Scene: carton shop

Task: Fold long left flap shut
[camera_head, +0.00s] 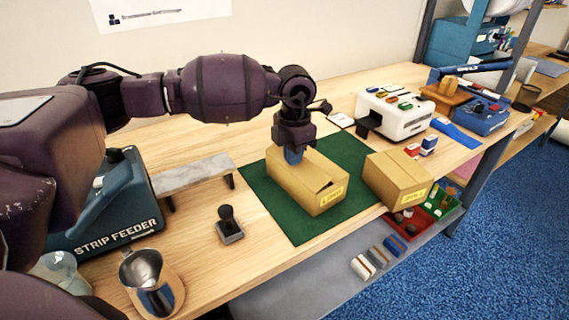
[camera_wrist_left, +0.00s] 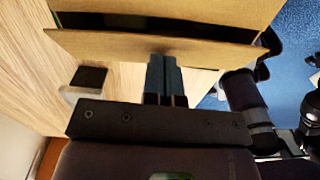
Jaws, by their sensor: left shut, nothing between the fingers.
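The long carton (camera_head: 300,188) lies on the green mat (camera_head: 268,208), with a label on its near end. Its top flaps look partly down, with a dark gap near the label end. My left gripper (camera_head: 292,156) is shut and empty, with its fingertips at the carton's top. In the left wrist view the shut fingers (camera_wrist_left: 165,75) reach a cardboard flap (camera_wrist_left: 140,46), and a dark opening shows beyond it. I cannot tell whether the fingers press on the flap or only stand beside it.
A second carton (camera_head: 398,178), closed, stands right of the mat. A stamp (camera_head: 229,225), a metal jug (camera_head: 152,280) and a blue strip feeder (camera_head: 118,205) are on the left. A grey raised bar (camera_head: 190,175) stands behind the stamp. A white machine (camera_head: 396,112) is at the back right.

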